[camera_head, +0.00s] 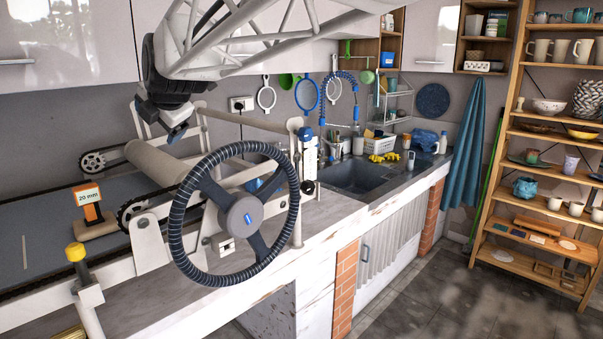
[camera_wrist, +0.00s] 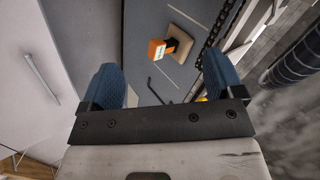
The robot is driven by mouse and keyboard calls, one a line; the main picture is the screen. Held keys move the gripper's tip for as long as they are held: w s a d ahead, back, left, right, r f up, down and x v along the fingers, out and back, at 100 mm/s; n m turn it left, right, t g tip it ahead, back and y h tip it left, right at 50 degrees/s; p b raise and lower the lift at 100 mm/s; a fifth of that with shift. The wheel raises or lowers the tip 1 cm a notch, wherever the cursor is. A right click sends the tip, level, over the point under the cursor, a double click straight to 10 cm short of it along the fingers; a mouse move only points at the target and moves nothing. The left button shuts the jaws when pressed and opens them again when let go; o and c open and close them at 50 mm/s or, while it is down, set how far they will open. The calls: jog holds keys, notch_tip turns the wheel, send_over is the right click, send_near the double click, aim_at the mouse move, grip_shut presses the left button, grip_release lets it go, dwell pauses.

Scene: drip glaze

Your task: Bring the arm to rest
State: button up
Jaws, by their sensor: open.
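My gripper (camera_head: 161,132) hangs at the upper left of the head view, above the slab roller (camera_head: 160,160) with its big dark wheel (camera_head: 235,213). In the wrist view, the two blue fingers of my gripper (camera_wrist: 161,66) stand wide apart with nothing between them. Beyond them, below, lies the roller's grey bed (camera_wrist: 150,35) with an orange thickness marker (camera_wrist: 157,49) on a tan foot. The marker also shows in the head view (camera_head: 91,206), reading 20 mm, and my gripper is clear of it.
Closed cabinets (camera_head: 60,45) hang behind and above the roller. A sink (camera_head: 360,177) and a drying rack with cups stand further right. A wooden shelf (camera_head: 535,110) of pottery is at the far right. The marble counter (camera_head: 330,215) right of the wheel is mostly bare.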

jog(key=s+d+f+m+h, duration=0.1)
jog(key=s+d+f+m, duration=0.3)
jog(key=d, duration=0.6)
jog(key=s+d+f+m+g+h, duration=0.1)
jog(key=s+d+f+m+h, duration=0.15)
jog(key=d+m, duration=0.45)
jog(key=s+d+f+m+h, duration=0.1)
jog(key=s+d+f+m, duration=0.2)
jog(key=d, duration=0.9)
jog(key=s+d+f+m+g+h, duration=0.2)
jog(key=s+d+f+m+g, duration=0.2)
jog(key=s+d+f+m, duration=1.3)
jog(key=s+d+f, duration=0.1)
jog(key=s, duration=0.3)
jog(key=shift+s+d+f, duration=0.35)
jog(key=shift+s, duration=0.05)
jog(key=shift+h, duration=0.25)
jog(key=shift+c, duration=0.5)
jog(key=shift+c, duration=1.3)
jog(key=shift+w, duration=0.1)
